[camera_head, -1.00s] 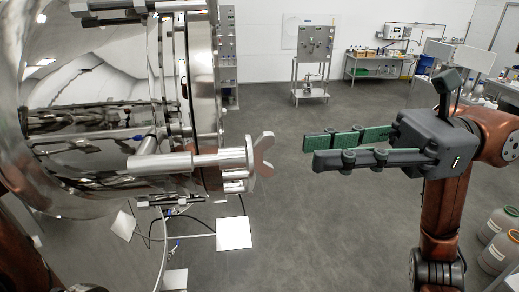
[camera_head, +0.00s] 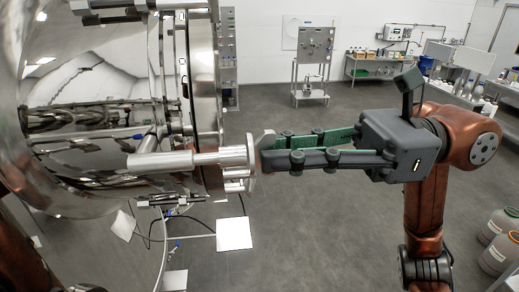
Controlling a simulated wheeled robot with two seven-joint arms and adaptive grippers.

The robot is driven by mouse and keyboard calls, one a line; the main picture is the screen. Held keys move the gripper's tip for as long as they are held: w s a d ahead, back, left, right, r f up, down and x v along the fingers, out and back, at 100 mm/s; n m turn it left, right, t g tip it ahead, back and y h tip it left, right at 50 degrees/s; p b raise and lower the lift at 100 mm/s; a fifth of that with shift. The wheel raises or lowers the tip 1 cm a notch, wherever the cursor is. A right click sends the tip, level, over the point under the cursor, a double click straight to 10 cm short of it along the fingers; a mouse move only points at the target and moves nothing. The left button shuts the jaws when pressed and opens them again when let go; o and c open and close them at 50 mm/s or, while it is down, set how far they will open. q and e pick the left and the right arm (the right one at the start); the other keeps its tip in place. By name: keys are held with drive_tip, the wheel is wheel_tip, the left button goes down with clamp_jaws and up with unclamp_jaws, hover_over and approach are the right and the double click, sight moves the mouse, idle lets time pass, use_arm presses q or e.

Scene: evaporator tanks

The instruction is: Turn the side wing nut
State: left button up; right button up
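The side wing nut (camera_head: 264,141) sits at the end of a horizontal steel clamp rod on the right side of the shiny tank (camera_head: 95,165). Only a small part of it shows, as the fingertips cover the rest. My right gripper (camera_head: 267,153) reaches in from the right with its two long fingers level. The tips are at the nut, one finger nearer me and one behind. The fingers stand apart, with green pads showing. Whether they touch the nut is hidden. My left gripper is out of view.
The round clamp plate (camera_head: 251,160) is just left of the fingertips. A white plate (camera_head: 234,233) and hoses are below the tank. A steel stand (camera_head: 312,65) and a bench (camera_head: 375,67) are far back. Containers (camera_head: 498,240) stand at lower right. The floor between is clear.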

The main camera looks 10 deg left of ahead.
clamp_jaws()
drive_tip(key=shift+n+b, duration=0.3)
drive_tip(key=shift+n, duration=0.9)
drive_tip(key=shift+n+b, duration=0.3)
drive_tip(key=shift+n, duration=0.8)
